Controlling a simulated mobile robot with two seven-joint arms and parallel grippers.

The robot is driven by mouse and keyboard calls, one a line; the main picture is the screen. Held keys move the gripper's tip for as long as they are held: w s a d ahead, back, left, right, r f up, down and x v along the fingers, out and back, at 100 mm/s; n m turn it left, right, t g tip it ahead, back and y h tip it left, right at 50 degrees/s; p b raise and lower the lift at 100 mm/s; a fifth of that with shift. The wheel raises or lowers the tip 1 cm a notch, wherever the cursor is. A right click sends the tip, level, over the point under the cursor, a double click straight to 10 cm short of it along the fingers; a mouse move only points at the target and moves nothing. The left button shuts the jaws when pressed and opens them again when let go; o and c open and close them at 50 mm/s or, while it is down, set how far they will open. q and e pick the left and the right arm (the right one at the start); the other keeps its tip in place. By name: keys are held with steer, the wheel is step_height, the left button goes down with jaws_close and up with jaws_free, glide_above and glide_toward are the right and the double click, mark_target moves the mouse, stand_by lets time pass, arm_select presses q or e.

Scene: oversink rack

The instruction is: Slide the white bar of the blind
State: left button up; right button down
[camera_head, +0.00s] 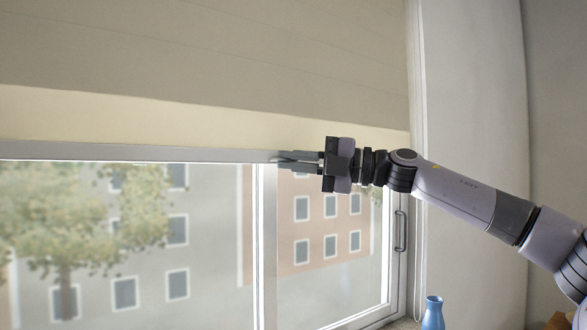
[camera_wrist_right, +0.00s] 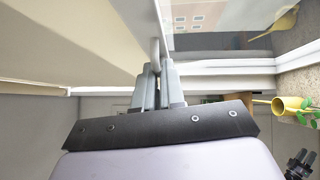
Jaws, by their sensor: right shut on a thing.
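The blind (camera_head: 210,60) hangs over the upper part of the window, with a cream lower band. Its white bar (camera_head: 120,152) runs along the blind's bottom edge, across the glass. My right gripper (camera_head: 282,158) is at the bar near the window's middle post, its fingers shut on the bar. In the right wrist view, the fingers (camera_wrist_right: 156,78) close around the edge of the bar (camera_wrist_right: 154,52), and the blind's cream face (camera_wrist_right: 70,50) is on the left.
The window's middle post (camera_head: 266,240) stands below the bar. A window handle (camera_head: 400,231) is on the right frame. A blue vase (camera_head: 432,313) stands at the lower right.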

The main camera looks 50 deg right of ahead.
mark_target(295, 98)
step_height(295, 98, up, 12)
steer(key=shift+f, duration=0.25)
stand_by(0.4)
steer(key=c, duration=1.2)
jaws_free()
steer(key=shift+f, duration=0.1)
steer(key=shift+c, duration=0.2)
steer(key=b+v, duration=0.1)
steer(key=v, duration=0.6)
steer(key=shift+b, duration=0.3)
